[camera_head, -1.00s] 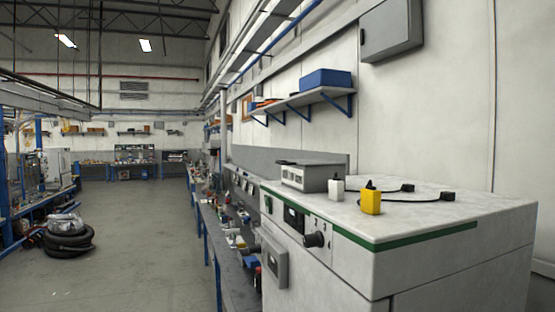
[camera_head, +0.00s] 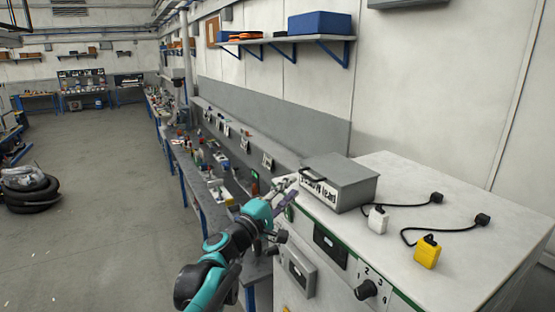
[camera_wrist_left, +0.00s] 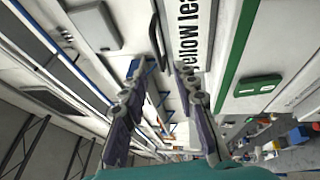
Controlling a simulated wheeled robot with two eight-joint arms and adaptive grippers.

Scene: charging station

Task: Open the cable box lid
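The cable box (camera_head: 350,178) is a grey box with its lid closed, standing on the white cabinet top in the head view. A dark handle (camera_head: 311,175) sticks out along its near left side, above a white label with black lettering. In the left wrist view the label (camera_wrist_left: 188,35) shows large, with part of the text readable. My left gripper (camera_head: 286,184) is just left of the box, close to the handle and label. In the left wrist view its two fingers (camera_wrist_left: 160,70) are apart with nothing held between them. My right gripper is not in view.
On the white cabinet (camera_head: 440,260) lie a white plug (camera_head: 377,219) and a yellow plug (camera_head: 427,252) with black cables. A black knob (camera_head: 367,289) sits on the cabinet front. A cluttered workbench (camera_head: 205,190) runs along the wall behind my left arm.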

